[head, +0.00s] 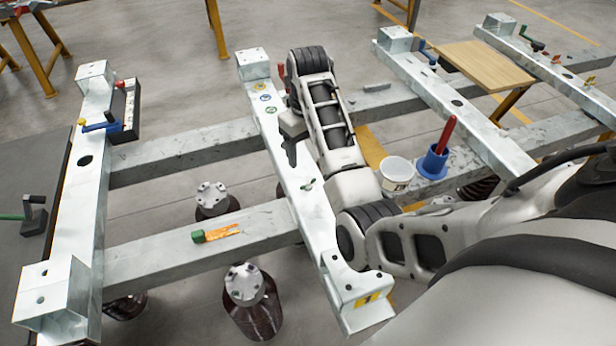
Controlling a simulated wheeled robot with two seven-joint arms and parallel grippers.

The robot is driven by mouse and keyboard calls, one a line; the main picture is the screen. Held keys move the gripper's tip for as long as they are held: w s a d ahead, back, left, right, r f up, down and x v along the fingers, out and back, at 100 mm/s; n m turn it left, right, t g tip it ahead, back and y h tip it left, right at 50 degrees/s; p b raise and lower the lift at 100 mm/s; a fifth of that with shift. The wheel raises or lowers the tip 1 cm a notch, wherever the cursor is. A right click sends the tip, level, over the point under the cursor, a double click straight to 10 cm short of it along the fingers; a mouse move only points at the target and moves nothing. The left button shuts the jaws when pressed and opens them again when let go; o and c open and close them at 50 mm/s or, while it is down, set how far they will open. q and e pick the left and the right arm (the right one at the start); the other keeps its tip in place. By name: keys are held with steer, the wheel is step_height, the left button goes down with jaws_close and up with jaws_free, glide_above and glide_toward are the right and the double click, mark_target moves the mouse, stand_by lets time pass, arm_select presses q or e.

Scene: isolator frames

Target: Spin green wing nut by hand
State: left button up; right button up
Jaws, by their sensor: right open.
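A small green piece, likely the green wing nut (307,185), sits on the top of the middle pale metal crossbeam (317,222). It is too small to make out its wings. My right gripper (291,158) is over the same crossbeam, a little farther back than the green piece and apart from it. Its dark fingers point down toward the beam, open, with nothing seen between them. My right arm reaches in from the right and hides part of the frame behind it. My left gripper is not in view.
Round yellow, blue and green marks (265,98) are on the crossbeam's far part. A green-and-orange tool (215,234) lies on the near rail. A white cup (397,174) and a blue holder (433,162) with a red handle stand right of my arm. A wooden board (485,64) lies farther back.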

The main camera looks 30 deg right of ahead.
mark_target(308, 185)
step_height(308, 185, down, 10)
steer(key=shift+f, duration=0.1)
steer(key=shift+c, duration=0.3)
steer(key=c, duration=0.9)
